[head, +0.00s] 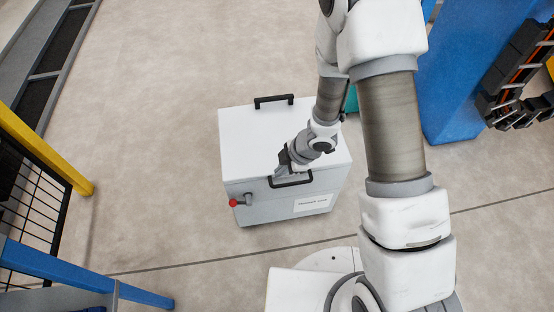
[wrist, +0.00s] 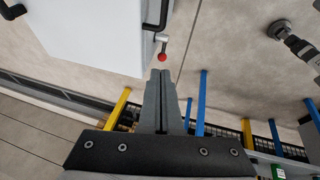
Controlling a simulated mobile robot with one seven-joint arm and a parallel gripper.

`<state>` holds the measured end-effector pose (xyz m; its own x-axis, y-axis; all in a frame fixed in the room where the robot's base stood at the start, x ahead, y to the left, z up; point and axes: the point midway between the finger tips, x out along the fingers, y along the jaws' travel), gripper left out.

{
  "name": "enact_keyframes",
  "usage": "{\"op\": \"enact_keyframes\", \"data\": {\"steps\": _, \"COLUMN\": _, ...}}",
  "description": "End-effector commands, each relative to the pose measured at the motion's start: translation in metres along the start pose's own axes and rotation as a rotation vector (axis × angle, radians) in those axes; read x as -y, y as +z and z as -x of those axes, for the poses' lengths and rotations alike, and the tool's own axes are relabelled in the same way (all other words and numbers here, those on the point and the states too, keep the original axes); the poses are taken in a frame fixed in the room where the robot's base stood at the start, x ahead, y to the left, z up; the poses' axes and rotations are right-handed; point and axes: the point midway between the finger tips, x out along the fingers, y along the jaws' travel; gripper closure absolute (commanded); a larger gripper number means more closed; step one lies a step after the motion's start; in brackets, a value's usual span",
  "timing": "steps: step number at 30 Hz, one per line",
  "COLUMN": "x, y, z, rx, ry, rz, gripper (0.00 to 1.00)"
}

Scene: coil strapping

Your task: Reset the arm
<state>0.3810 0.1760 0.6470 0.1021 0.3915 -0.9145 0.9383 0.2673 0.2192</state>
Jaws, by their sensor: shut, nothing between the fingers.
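My gripper (head: 281,170) is at the near left part of a white box, just by the black handle on its near edge. In the wrist view my gripper (wrist: 161,72) has its two grey fingers together, with nothing between them. The white box (head: 262,134) stands on the floor with a label on its near side. A lever with a red knob (head: 233,203) sticks out at its near left; the knob also shows in the wrist view (wrist: 161,57), just beyond the fingertips. Whether the gripper touches the box I cannot tell.
A second black handle (head: 274,99) is on the box's far edge. A yellow rail (head: 45,150) and a blue rail (head: 75,275) with black mesh stand at the left. A blue column (head: 475,75) stands at the right. The floor left of the box is clear.

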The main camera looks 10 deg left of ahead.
Motion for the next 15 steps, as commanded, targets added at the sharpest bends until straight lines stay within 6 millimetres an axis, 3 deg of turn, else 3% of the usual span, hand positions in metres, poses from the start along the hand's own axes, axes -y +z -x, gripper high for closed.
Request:
{"op": "enact_keyframes", "data": {"steps": 10, "x": -0.004, "y": 0.002, "z": 0.006, "rx": 0.009, "ry": 0.013, "rz": -0.009, "gripper": 1.00}}
{"op": "enact_keyframes", "data": {"steps": 15, "x": -0.037, "y": 0.015, "z": 0.043, "rx": 0.092, "ry": 0.114, "rz": -0.101, "gripper": 1.00}}
